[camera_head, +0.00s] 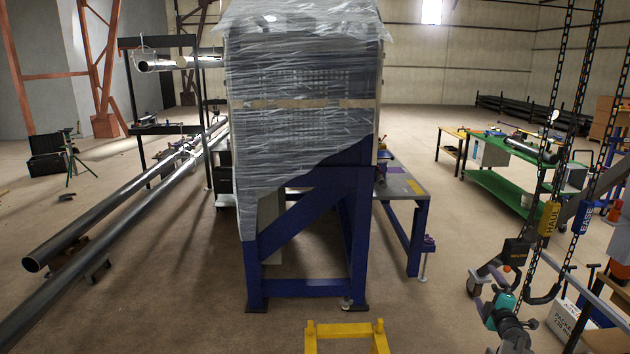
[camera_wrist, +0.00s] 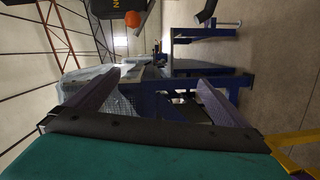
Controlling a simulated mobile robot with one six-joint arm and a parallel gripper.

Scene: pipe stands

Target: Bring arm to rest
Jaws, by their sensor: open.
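My gripper (camera_head: 490,278) is at the lower right of the head view, with a teal body and dark purple fingers. In the wrist view the two fingers of my gripper (camera_wrist: 158,82) stand wide apart, with nothing between them. Beyond them, at a distance, is the blue-legged stand (camera_wrist: 150,103) with its wrapped load. The same blue stand (camera_head: 318,205) fills the middle of the head view, under a plastic-wrapped unit (camera_head: 303,95). The wrist picture appears turned sideways.
Hanging chains with a yellow HAUL tag (camera_head: 549,218) and a blue EASE tag (camera_head: 586,218) are close to my gripper. A black block (camera_head: 516,251) hangs just above it. A green bench (camera_head: 500,187) stands behind. Long pipes (camera_head: 125,207) lie at left. A yellow frame (camera_head: 345,330) is front centre.

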